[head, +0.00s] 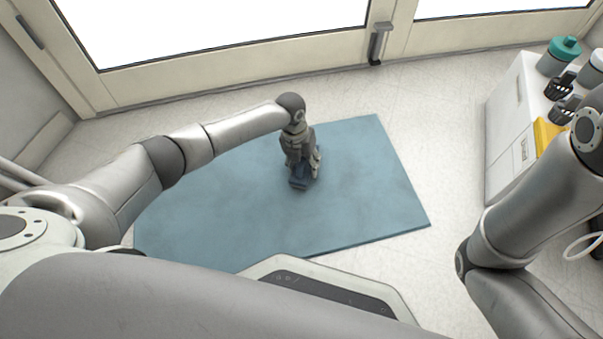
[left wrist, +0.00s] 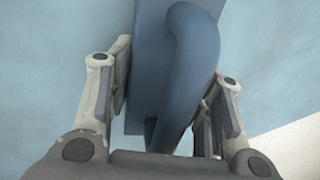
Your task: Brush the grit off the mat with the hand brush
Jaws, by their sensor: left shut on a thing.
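The mat (head: 370,180) is a flat blue rectangle on the pale floor, in the middle of the head view. My left gripper (head: 303,172) points down over the mat and is shut on the hand brush (head: 299,183), a dark blue piece with a curved handle. In the left wrist view the brush (left wrist: 195,50) sits between the two fingers of my left gripper (left wrist: 165,100), with the mat behind it. Its bristles are hidden, and I cannot tell whether it touches the mat. Faint darker patches show on the mat, but no distinct grit. My right gripper is out of view.
A white cabinet (head: 510,130) stands at the right with a teal-lidded container (head: 559,56), dark-capped items and a yellow item on it. A glazed door with a handle (head: 378,45) closes off the back. Bare floor (head: 440,110) lies between mat and cabinet.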

